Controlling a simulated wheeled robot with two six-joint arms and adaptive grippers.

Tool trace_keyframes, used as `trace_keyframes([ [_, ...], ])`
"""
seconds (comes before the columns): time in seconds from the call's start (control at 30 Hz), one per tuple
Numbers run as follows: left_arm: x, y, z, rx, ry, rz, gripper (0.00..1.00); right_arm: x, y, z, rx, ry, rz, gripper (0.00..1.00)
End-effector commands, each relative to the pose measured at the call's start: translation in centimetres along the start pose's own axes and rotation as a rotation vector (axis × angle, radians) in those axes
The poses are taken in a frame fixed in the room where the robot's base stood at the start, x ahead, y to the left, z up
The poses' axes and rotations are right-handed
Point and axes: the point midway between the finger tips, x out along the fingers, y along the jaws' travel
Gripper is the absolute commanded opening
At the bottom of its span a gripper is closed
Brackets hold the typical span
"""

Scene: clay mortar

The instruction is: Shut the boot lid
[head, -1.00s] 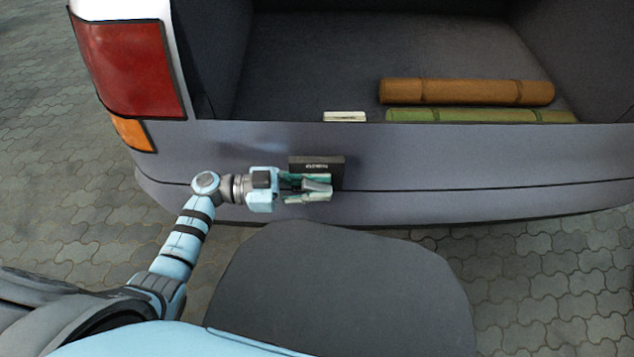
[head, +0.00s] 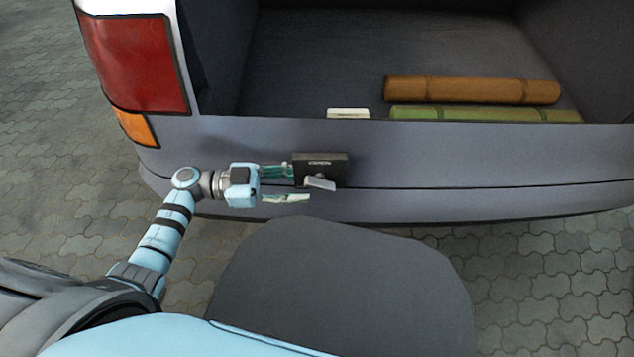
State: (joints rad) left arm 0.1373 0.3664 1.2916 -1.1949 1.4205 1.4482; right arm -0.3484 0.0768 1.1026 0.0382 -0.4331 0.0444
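The car's boot stands open, with its floor (head: 300,60) in view. The boot lid itself is not in view. On the rear bumper (head: 480,170) sits a small dark box (head: 320,163) with pale lettering that seems to read "OPEN", and a grey lever (head: 320,184) at its lower edge. My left gripper (head: 286,184) is open and empty just left of the box and lever, its fingers spread one above the other. The upper finger comes close to the box; I cannot tell whether it touches. My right gripper is not in view.
In the boot lie a brown roll (head: 470,90), a green roll (head: 490,114) and a small pale block (head: 348,114) near the sill. A red tail light (head: 135,62) stands at the left. Grey paving (head: 560,270) is bare around the car.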

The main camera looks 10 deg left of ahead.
Motion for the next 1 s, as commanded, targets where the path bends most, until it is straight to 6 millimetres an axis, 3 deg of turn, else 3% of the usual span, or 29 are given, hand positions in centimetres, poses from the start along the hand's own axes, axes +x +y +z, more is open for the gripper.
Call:
trace_keyframes([
  [0.1,-3.5,0.0,0.1,-0.001,-0.005,-0.001,0.4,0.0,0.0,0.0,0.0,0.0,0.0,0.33],
  [0.3,-6.8,0.0,0.0,0.0,-0.001,-0.001,0.4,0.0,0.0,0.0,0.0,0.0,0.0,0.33],
  [1.0,-7.2,0.0,0.0,0.001,0.001,0.0,0.4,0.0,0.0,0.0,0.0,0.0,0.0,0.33],
])
